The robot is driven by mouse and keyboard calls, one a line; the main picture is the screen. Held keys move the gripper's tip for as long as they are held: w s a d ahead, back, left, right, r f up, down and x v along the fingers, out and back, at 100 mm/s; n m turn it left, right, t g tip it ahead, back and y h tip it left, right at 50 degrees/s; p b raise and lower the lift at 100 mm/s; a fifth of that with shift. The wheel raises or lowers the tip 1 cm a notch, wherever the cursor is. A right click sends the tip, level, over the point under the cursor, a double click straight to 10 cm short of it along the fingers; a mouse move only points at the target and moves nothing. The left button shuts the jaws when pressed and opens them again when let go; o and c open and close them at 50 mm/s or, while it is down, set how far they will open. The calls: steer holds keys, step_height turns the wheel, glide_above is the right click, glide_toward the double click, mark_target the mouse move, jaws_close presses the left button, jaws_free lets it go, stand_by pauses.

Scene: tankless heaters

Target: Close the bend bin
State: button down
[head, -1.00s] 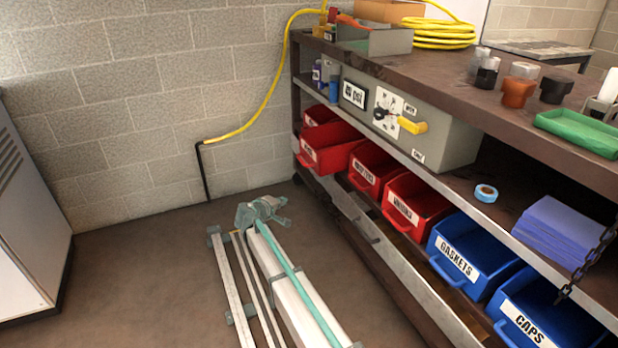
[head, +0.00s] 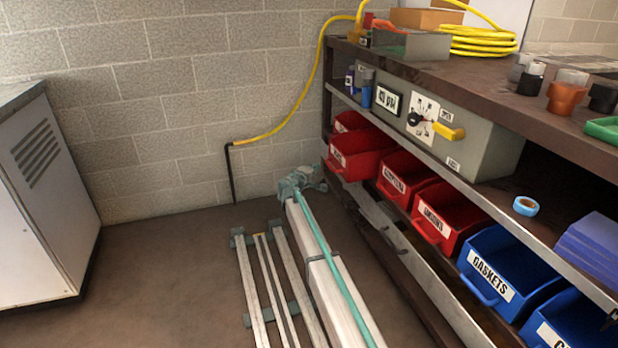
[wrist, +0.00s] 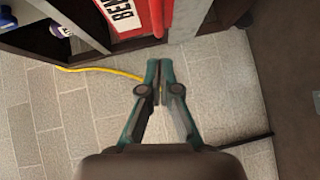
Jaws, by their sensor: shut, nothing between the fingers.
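The bend bin is a red bin with a white label; in the wrist view its label, reading "BEN", and its red edge (wrist: 157,14) show at the top.
Other red bins (head: 443,215) and blue bins (head: 505,272) line the lower shelf. A grey box with a yellow handle (head: 448,131) sits above them. A yellow hose (head: 310,85) runs down the wall.

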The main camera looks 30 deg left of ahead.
steer(key=w+d, duration=0.1)
steer(key=w+d+b, duration=0.1)
steer(key=w, duration=0.1)
steer(key=shift+d+f, duration=0.35)
steer(key=shift+d, duration=0.05)
steer(key=w+d, duration=0.9)
steer(key=shift+d, duration=0.1)
steer(key=shift+w, duration=0.1)
